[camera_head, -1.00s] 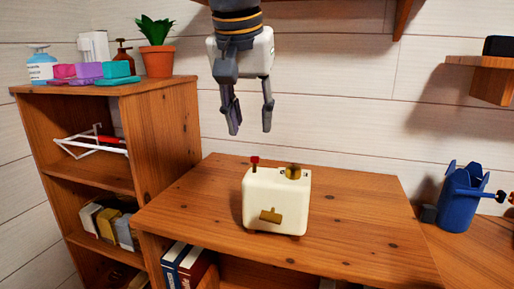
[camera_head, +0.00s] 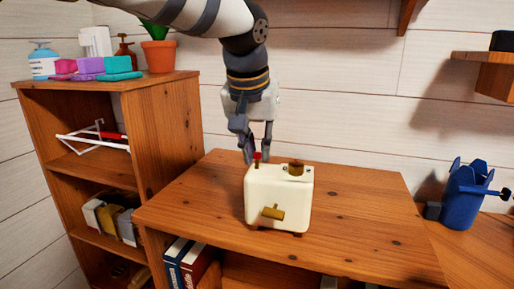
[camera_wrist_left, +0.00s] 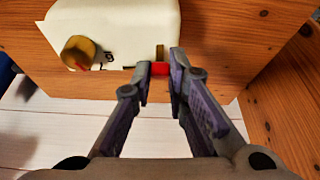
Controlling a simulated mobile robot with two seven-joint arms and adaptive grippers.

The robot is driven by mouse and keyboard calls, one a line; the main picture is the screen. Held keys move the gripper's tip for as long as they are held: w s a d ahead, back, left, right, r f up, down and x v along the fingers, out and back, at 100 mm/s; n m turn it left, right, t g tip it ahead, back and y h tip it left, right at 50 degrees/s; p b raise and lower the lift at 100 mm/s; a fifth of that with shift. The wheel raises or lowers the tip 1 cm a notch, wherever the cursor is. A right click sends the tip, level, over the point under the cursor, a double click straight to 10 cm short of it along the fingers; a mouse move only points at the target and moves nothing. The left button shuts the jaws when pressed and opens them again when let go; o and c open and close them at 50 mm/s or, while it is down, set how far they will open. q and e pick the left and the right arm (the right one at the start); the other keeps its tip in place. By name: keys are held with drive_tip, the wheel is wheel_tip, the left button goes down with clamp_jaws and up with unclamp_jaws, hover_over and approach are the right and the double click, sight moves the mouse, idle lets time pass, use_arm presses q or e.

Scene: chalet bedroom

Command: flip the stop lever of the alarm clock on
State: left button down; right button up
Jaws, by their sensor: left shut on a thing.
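The cream alarm clock (camera_head: 278,196) stands upright on the wooden desk, with a brass knob on its front and another on top. Its stop lever (camera_head: 257,157) has a red tip and rises from the top left. My left gripper (camera_head: 253,154) points down and is shut on the lever. In the left wrist view the red lever tip (camera_wrist_left: 160,69) sits between the fingertips (camera_wrist_left: 158,72), partly hidden by them. The clock's top (camera_wrist_left: 125,25) and its brass top knob (camera_wrist_left: 78,52) also show there. My right gripper is not in view.
The desk top (camera_head: 350,215) around the clock is clear. A wooden shelf (camera_head: 160,130) with a potted plant (camera_head: 158,52) and soaps stands at the left. A blue holder (camera_head: 460,197) is at the right. A wall shelf (camera_head: 487,75) is at upper right.

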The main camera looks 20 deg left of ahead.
sight(254, 173)
use_arm(q)
drive_tip(key=shift+w, duration=0.1)
drive_tip(key=shift+w+f+g, duration=0.15)
drive_tip(key=shift+w+g, duration=0.1)
drive_tip(key=shift+g, duration=0.55)
drive_tip(key=c, duration=1.6)
unclamp_jaws()
drive_tip(key=shift+o, duration=0.2)
drive_tip(key=v, duration=1.2)
